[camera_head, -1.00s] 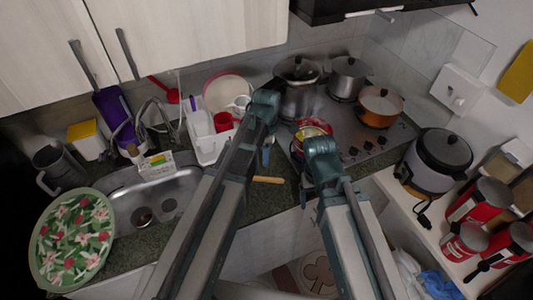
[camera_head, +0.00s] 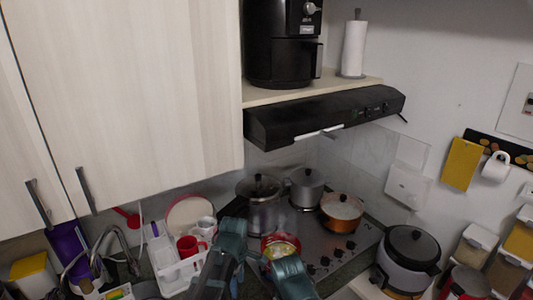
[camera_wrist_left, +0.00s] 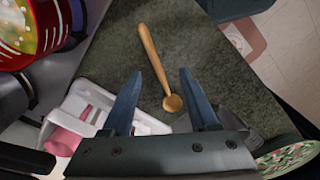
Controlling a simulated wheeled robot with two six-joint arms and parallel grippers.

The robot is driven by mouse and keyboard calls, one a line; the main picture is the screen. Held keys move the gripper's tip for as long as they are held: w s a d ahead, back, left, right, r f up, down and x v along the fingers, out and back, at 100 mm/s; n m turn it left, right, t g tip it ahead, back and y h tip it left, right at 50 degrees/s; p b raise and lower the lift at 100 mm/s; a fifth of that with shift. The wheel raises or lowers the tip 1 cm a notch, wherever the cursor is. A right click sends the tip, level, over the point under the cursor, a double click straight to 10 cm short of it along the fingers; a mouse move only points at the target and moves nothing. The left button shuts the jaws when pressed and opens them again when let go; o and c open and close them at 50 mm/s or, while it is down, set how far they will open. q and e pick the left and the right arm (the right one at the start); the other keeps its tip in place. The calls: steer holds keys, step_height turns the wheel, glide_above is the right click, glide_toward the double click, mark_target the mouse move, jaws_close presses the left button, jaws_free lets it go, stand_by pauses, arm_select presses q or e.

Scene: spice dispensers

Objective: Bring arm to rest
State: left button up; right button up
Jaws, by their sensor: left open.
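My left gripper (camera_wrist_left: 160,72) is open and empty in the left wrist view, above the dark green counter (camera_wrist_left: 215,75). A wooden spoon (camera_wrist_left: 152,55) lies on the counter, seen between and beyond the fingers, and nothing is gripped. In the head view my left arm (camera_head: 225,262) and my right arm (camera_head: 290,280) reach in from the bottom edge, side by side. The fingers of both grippers are hidden there behind the arms.
A red pot with food (camera_head: 281,246) is close to the arm ends. Behind it stand a steel pot (camera_head: 263,215) and a copper pot (camera_head: 342,212) on the stove. A white dish rack (camera_head: 176,268) is left. The range hood (camera_head: 325,115) and cabinets hang above.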

arm_select(q)
steer(key=s+d+f+m+b, duration=0.2)
steer(key=s+m, duration=0.4)
steer(key=m, duration=0.3)
steer(key=s+d+f+m+y+b, duration=0.1)
steer(key=s+d+f+m+b, duration=0.1)
steer(key=s+m, duration=0.5)
step_height(320, 180, down, 2)
steer(key=m+b, duration=0.1)
steer(key=m, duration=0.2)
steer(key=shift+f+m+b, duration=0.25)
steer(key=shift+m+b, duration=0.05)
steer(key=shift+b, duration=0.1)
steer(key=shift+d, duration=0.1)
stand_by(0.5)
